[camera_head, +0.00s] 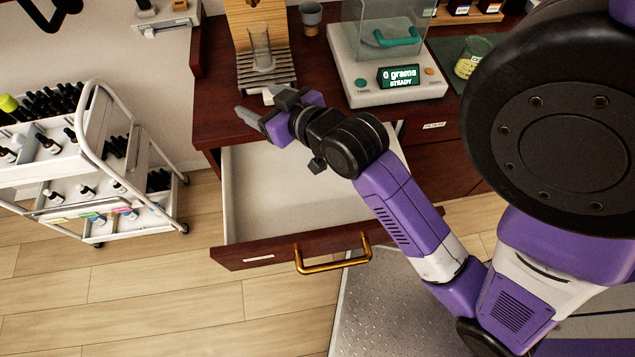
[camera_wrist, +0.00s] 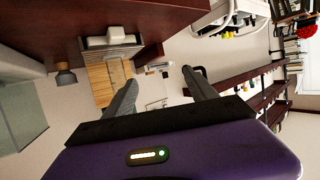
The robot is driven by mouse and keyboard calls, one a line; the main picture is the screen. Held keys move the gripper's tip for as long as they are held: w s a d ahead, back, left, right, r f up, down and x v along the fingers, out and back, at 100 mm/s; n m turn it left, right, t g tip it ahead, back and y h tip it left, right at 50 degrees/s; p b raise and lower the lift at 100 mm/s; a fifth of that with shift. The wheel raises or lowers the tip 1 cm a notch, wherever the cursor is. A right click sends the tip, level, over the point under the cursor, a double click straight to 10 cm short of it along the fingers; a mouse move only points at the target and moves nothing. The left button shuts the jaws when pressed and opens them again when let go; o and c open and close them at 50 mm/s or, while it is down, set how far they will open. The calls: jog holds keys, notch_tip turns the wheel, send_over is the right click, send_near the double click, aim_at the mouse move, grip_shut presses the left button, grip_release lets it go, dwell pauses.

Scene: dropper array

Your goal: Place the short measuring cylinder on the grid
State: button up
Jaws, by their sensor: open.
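A clear glass cylinder (camera_head: 261,47), which looks like the short measuring cylinder, stands upright on the slatted grid (camera_head: 284,76) in front of a wooden back board (camera_head: 240,14). Its base appears to rest on the slats. My gripper (camera_head: 257,105) is open and empty, just in front of the grid and above the open drawer, apart from the cylinder. In the wrist view my gripper's two fingers (camera_wrist: 160,76) are spread with nothing between them. The wooden board (camera_wrist: 104,84) shows left of them there; I cannot make out the cylinder in that view.
A balance (camera_head: 388,92) reading "0 grams STEADY" stands right of the grid. A small grey cup (camera_head: 311,15) is behind, and a beaker (camera_head: 473,57) is at right. The open drawer (camera_head: 285,196) is empty where visible. A white bottle cart (camera_head: 101,120) stands left.

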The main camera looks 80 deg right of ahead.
jog(key=s+a+f+n+t+y, duration=0.1)
jog(key=s+a+f+n+y, duration=0.15)
jog(key=a, duration=0.45)
jog(key=s+a+f+n+t+y, duration=0.1)
jog(key=s+a, duration=0.2)
jog(key=a, duration=0.4)
jog(key=s+a+r+n+t+y, duration=0.1)
jog(key=s+a+r+n+y, duration=0.1)
jog(key=s+a, duration=0.6)
jog(key=shift+s+a+n+y, duration=0.35)
jog(key=shift+s+n+y, duration=0.2)
jog(key=shift+s+y, duration=0.6)
jog(key=shift+s, duration=0.1)
